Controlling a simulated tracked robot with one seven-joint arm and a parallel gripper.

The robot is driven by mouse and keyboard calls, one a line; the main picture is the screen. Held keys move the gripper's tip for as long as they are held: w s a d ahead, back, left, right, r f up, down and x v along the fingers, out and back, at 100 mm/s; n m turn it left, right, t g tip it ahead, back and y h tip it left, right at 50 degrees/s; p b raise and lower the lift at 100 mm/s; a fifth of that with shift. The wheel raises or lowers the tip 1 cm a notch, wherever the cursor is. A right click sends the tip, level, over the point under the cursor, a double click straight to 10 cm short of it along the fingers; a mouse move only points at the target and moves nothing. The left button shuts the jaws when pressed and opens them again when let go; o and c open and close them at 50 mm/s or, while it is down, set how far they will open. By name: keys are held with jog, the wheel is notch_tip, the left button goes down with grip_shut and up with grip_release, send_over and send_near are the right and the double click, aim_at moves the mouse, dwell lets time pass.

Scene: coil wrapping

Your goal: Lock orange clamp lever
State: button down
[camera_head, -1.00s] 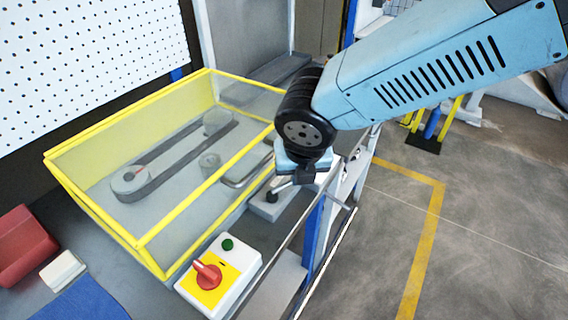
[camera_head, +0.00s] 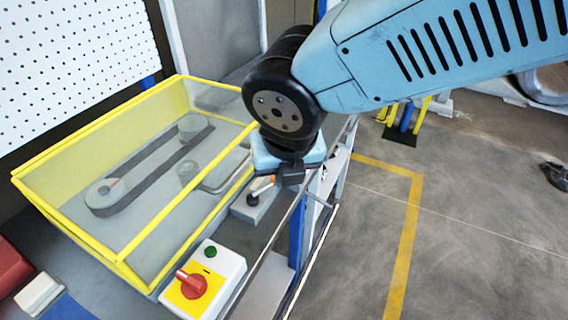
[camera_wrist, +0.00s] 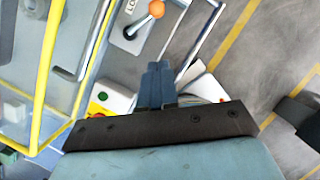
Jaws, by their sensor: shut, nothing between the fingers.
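The clamp lever has an orange knob (camera_wrist: 156,9) at the top of the wrist view, on a short arm from a dark pivot on a grey base plate (camera_wrist: 117,39). Part of a label shows beside it, cut off by the picture edge. In the head view the base plate (camera_head: 244,210) stands at the bench edge, and a bit of the orange knob (camera_head: 267,182) shows beside my gripper (camera_head: 291,181). My gripper's blue fingers (camera_wrist: 157,68) are together and empty, apart from the knob in the wrist view. My gripper hides part of the lever in the head view.
A yellow-framed clear guard (camera_head: 119,252) encloses a belt drive on the left. A control box (camera_head: 220,261) with a red switch and green button stands in front of it. A metal rail runs along the bench edge. Open floor lies to the right.

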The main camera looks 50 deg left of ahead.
jog(key=shift+v, duration=1.5)
jog(key=w+d+r+m+t+h, duration=0.2)
jog(key=w+d+r+m, duration=0.1)
jog(key=w+d+m, duration=0.85)
jog(key=w+d+r+m+t+h, duration=0.1)
jog(key=w+d+r+m, duration=0.1)
jog(key=w+d+m, duration=0.95)
jog(key=s+d+r+m, duration=0.1)
jog(key=d+m, duration=1.1)
jog(key=d, duration=0.1)
jog(key=s+d+r+m, duration=0.1)
jog(key=s+d+m, duration=0.1)
jog(key=d+m, duration=1)
jog(key=shift+s+d+r+m, duration=0.3)
jog(key=shift+d+r, duration=0.05)
jog(key=shift+d, duration=0.75)
